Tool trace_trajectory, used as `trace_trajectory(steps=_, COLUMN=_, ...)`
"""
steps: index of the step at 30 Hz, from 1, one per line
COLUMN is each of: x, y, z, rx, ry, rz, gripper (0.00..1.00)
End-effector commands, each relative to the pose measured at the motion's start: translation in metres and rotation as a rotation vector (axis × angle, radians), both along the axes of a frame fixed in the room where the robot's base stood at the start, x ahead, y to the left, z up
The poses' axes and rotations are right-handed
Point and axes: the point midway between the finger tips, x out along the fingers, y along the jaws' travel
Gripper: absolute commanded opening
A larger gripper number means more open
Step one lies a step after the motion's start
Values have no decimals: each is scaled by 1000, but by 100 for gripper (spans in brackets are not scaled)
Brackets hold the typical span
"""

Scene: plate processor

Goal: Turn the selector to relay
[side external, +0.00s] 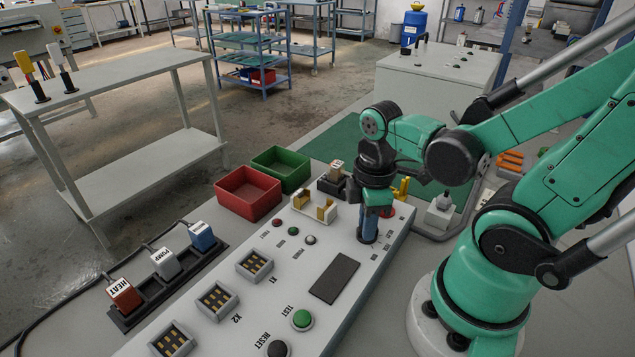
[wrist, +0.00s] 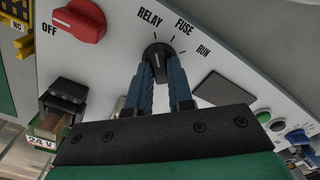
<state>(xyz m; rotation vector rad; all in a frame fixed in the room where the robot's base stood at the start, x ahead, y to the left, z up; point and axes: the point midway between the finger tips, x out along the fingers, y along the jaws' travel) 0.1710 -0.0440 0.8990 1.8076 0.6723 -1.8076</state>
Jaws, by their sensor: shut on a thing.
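The selector (wrist: 158,50) is a black knob on the light grey sloped panel (wrist: 112,62), with RELAY, FUSE and RUN printed around its far side in the wrist view. I cannot tell for sure which word its pointer faces. My gripper (wrist: 159,66) points down at the panel with its blue fingers on both sides of the knob, shut on it. In the side external view my gripper (side external: 367,236) stands upright at the panel's far right part and hides the knob.
A red OFF knob (wrist: 80,20) sits left of the selector in the wrist view, with a black 24 V block (wrist: 64,98) below it. In the side external view, red (side external: 248,193) and green (side external: 281,168) bins and the HEAT, PUMP and blue plugs (side external: 163,262) lie left of the panel.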

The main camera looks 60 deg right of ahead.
Motion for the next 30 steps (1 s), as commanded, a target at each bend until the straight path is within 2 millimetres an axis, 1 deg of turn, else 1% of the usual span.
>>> trace_trajectory(steps=8, x=0, y=0, z=0, rx=1, ry=-2, rz=3, gripper=0)
trace_trajectory(steps=9, x=0, y=0, z=0, rx=1, ry=-2, rz=3, gripper=20)
trace_trajectory(steps=11, x=0, y=0, z=0, rx=0, ry=-1, rz=3, gripper=37)
trace_trajectory(steps=12, x=0, y=0, z=0, rx=0, ry=-1, rz=3, gripper=48)
trace_trajectory(steps=23, x=0, y=0, z=1, rx=0, ry=0, rz=1, gripper=49)
trace_trajectory(steps=26, x=1, y=0, z=5, rx=0, ry=0, rz=1, gripper=49)
trace_trajectory(steps=30, x=1, y=0, z=16, rx=0, ry=0, rz=1, gripper=49)
